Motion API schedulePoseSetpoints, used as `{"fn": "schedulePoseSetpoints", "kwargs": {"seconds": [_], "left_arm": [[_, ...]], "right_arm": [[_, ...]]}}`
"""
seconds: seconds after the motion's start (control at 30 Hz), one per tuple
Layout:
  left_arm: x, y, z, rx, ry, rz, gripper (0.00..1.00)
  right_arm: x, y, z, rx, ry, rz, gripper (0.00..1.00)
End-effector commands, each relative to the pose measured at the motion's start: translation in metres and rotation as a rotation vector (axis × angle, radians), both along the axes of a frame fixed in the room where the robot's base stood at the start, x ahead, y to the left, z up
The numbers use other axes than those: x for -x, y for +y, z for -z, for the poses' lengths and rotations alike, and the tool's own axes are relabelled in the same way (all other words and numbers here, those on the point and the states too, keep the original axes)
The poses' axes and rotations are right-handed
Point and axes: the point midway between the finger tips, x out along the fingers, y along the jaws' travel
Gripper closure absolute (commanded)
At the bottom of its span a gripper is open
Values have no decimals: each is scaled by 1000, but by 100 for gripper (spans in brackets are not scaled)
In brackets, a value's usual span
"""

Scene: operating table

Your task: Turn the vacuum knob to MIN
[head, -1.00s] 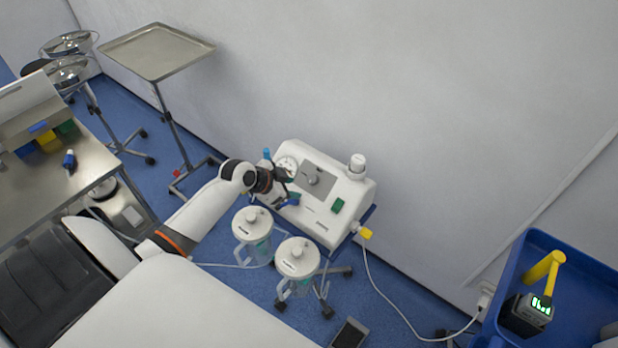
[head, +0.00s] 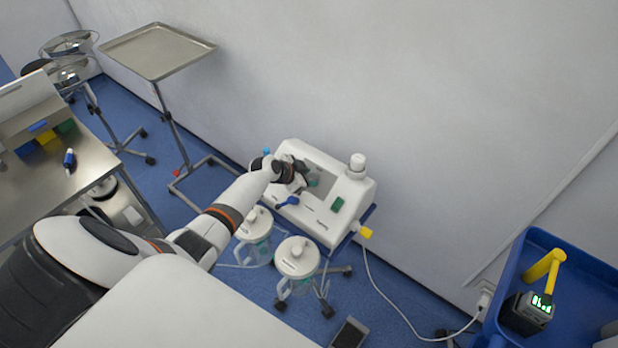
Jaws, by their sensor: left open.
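The white suction unit (head: 322,216) stands on a wheeled base against the wall. Its grey top panel (head: 325,168) is partly covered by my left gripper (head: 309,180), which is open and right over the panel. The vacuum knob on that panel is mostly hidden behind the gripper, so its setting and whether the fingers touch it cannot be told. My right gripper is not in view.
Two lidded canisters (head: 297,258) stand in front of the unit, close below my left arm. A steel tray stand (head: 157,50) is at the back left, a blue cart (head: 577,268) at the right.

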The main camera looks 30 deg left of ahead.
Motion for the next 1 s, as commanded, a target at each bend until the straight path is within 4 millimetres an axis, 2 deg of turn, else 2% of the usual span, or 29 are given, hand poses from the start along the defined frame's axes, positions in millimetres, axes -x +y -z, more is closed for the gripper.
{"fn": "schedulePoseSetpoints", "kwargs": {"seconds": [0.43, 0.63, 1.0], "left_arm": [[-6, -2, 6, -1, 1, 2, 59], [-6, -2, 6, -1, 1, 1, 90], [-6, -3, 6, 37, 4, -50, 91]], "right_arm": [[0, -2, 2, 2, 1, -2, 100], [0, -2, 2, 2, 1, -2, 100], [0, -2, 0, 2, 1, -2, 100]]}}
